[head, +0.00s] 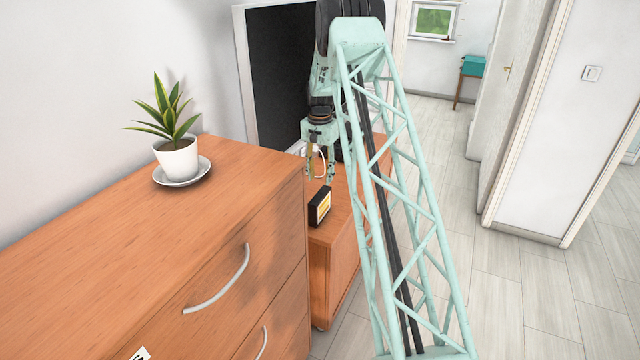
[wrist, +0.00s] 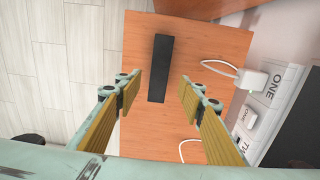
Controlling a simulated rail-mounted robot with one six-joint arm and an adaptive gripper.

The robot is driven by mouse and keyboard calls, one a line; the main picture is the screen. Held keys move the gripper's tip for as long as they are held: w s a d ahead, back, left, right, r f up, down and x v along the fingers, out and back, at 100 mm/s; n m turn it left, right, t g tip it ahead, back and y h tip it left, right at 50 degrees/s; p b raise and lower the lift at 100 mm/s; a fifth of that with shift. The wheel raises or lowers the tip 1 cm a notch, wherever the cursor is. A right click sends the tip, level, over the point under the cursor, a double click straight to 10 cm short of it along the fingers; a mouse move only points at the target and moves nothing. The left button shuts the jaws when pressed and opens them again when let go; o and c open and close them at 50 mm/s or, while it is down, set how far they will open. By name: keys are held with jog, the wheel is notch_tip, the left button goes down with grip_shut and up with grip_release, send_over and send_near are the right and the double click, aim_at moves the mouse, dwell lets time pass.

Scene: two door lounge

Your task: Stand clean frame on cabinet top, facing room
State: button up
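A small black frame (head: 320,206) with a yellow-and-white face stands upright on the low orange-wood cabinet (head: 350,200). The wrist view shows it from above as a narrow black bar (wrist: 160,68) on the cabinet top (wrist: 200,45). My gripper (head: 320,180) points down above the frame. In the wrist view my gripper (wrist: 160,86) has its yellow-padded fingers wide apart, with the frame in the gap and touching neither finger. The frame's face is hidden in the wrist view. A taller orange-wood cabinet (head: 110,240) with drawers stands in front.
A potted plant (head: 177,155) on a saucer stands on the taller cabinet; its top is otherwise bare. White plugs (wrist: 250,80) with cables lie beside the frame, near a strip (wrist: 283,84) marked "ONE". A large dark panel (head: 275,75) stands behind. Floor (head: 530,290) is clear at right.

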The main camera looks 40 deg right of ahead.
jog(key=shift+r, duration=0.55)
dwell(0.4)
